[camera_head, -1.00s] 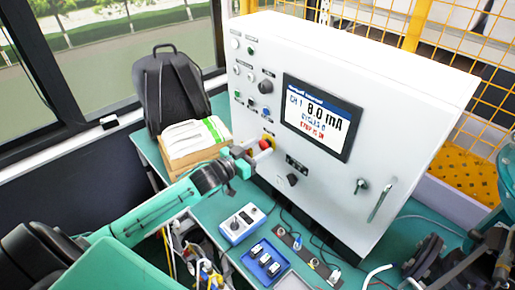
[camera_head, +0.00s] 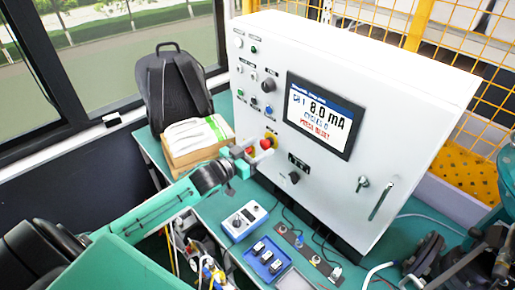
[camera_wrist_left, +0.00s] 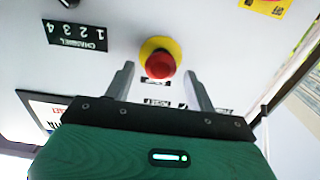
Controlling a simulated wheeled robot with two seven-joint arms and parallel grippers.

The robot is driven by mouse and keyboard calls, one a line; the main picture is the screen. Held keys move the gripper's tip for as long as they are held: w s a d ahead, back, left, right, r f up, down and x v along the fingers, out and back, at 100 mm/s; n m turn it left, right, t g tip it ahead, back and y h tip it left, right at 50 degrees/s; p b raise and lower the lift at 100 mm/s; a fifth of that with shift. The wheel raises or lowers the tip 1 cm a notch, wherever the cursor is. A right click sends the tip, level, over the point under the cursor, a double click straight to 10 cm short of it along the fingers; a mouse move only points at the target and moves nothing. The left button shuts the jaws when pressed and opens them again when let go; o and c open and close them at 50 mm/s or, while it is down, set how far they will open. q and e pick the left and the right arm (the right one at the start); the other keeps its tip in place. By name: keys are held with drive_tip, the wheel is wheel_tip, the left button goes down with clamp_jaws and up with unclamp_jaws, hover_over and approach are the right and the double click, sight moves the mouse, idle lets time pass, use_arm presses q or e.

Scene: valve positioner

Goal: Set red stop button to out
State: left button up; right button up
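The red stop button (camera_head: 266,144) with its yellow collar is on the front of the white cabinet (camera_head: 400,110), low and left of the screen. In the left wrist view the red button (camera_wrist_left: 160,65) is straight ahead. My left gripper (camera_head: 257,149) is at the button. In the left wrist view its two fingers (camera_wrist_left: 156,82) are spread, one on each side below the button, with clear gaps and nothing between them. The screen (camera_head: 318,115) reads 8.0 mA, with a red line that looks like PRESS RESET. Dark parts at the lower right seem to be my right arm; its fingers are unclear.
Knobs and small buttons (camera_head: 269,84) line the panel above the stop button; another black knob (camera_head: 294,177) is below. A blue-white box (camera_head: 243,221) and a blue tray (camera_head: 267,258) are on the green table. A backpack (camera_head: 173,88) and carton stand left.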

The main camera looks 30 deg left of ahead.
use_arm(q)
drive_tip(key=shift+s+f, duration=0.1)
drive_tip(key=shift+s+a, duration=0.15)
drive_tip(key=shift+s, duration=0.1)
drive_tip(key=b+v, duration=0.4)
drive_tip(key=v, duration=0.9)
idle(0.4)
